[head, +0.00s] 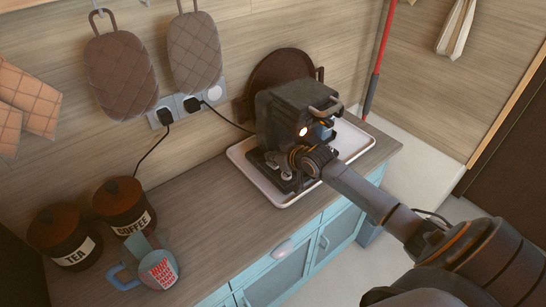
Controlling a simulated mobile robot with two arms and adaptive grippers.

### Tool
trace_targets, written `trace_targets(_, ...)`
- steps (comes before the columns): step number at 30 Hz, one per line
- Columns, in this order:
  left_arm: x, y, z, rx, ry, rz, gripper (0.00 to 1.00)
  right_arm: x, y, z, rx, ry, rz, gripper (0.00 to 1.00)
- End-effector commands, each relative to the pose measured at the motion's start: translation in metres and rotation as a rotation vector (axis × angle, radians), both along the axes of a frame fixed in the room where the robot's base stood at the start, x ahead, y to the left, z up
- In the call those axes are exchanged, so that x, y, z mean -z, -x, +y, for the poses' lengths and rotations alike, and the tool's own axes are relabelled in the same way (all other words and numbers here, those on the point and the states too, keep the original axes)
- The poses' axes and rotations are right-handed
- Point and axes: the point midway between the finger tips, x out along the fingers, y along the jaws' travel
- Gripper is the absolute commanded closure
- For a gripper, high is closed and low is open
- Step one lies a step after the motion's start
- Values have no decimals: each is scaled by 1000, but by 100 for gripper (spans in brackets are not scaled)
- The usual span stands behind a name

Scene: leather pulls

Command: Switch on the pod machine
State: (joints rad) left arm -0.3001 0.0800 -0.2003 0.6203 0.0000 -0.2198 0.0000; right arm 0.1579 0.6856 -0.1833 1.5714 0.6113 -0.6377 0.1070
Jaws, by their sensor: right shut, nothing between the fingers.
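The dark pod machine (280,112) stands on a white tray (357,145) on the wooden counter. A small bright spot, pale and glowing, shows on its front. My right gripper (310,158) is shut and empty, close in front of the machine's lower front. Whether it touches the machine I cannot tell, and the fingertips are hard to make out against the dark body. My right arm comes in from the lower right and hides part of the tray. My left gripper is not in view.
A black cord runs from the wall sockets (190,101) to the machine. A round brown board (283,67) leans behind it. Tea (62,238) and coffee (124,203) canisters and a measuring jug (152,262) stand at left. The counter between is clear.

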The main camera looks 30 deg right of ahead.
Motion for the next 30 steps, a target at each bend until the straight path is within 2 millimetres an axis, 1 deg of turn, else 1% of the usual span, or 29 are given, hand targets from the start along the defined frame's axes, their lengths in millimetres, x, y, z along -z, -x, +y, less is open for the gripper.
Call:
trace_targets(5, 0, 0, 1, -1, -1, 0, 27, -4, 7, -1, -1, 2, 0, 100)
trace_targets(8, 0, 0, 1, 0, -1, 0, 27, -12, 19, -2, -2, 3, 1, 100)
trace_targets(15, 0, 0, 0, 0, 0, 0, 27, -39, 61, -5, -2, 3, 2, 100)
trace_targets(18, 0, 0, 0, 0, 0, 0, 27, -50, 76, -6, -4, 4, 2, 100)
trace_targets(21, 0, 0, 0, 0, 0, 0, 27, -57, 87, -7, -1, 1, 3, 100)
trace_targets(25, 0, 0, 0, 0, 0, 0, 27, -64, 96, -8, -1, 1, 0, 100)
trace_targets(30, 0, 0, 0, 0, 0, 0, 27, -67, 99, -8, 0, 0, 0, 100)
